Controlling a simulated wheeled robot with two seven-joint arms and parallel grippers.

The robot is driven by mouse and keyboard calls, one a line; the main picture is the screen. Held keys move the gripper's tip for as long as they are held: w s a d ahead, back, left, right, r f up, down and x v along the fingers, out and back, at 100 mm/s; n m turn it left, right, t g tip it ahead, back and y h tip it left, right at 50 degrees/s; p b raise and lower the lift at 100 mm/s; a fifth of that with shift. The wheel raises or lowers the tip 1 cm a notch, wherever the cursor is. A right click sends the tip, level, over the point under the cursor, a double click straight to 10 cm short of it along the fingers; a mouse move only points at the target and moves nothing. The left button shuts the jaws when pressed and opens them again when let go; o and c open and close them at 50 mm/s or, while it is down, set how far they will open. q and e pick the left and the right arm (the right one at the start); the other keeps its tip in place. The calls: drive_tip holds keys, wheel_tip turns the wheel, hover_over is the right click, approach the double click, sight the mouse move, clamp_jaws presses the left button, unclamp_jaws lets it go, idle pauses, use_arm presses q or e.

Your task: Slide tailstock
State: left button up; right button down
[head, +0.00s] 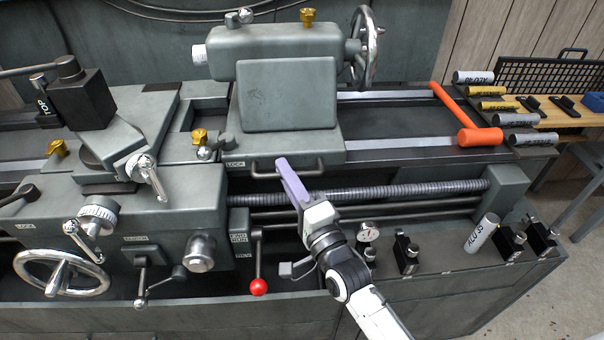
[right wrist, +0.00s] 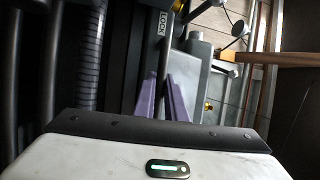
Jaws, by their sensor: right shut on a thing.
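The grey-green tailstock (head: 288,95) sits on the lathe bed at the upper middle of the head view. A dark bar handle (head: 308,172) runs along the front of its base. My right gripper (head: 282,164) reaches up from below, and its purple fingers are shut on this handle. In the right wrist view the purple fingers (right wrist: 165,97) point away beside a strip marked LOCK; the grip itself is hard to make out there. My left gripper is not in view.
Bed rails (head: 395,143) run clear right of the tailstock to an orange hammer (head: 480,137) lying across them. The carriage (head: 150,225) stands close on the left. A leadscrew (head: 400,190) runs below. A red-knobbed lever (head: 259,286) and small tools stand near my right arm.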

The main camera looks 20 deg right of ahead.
drive_tip(key=shift+d, duration=0.25)
drive_tip(key=c, duration=2.1)
unclamp_jaws()
drive_tip(key=shift+s, duration=0.1)
drive_tip(key=b+v, duration=0.1)
drive_tip(key=v, duration=0.9)
drive_tip(key=shift+s, duration=0.1)
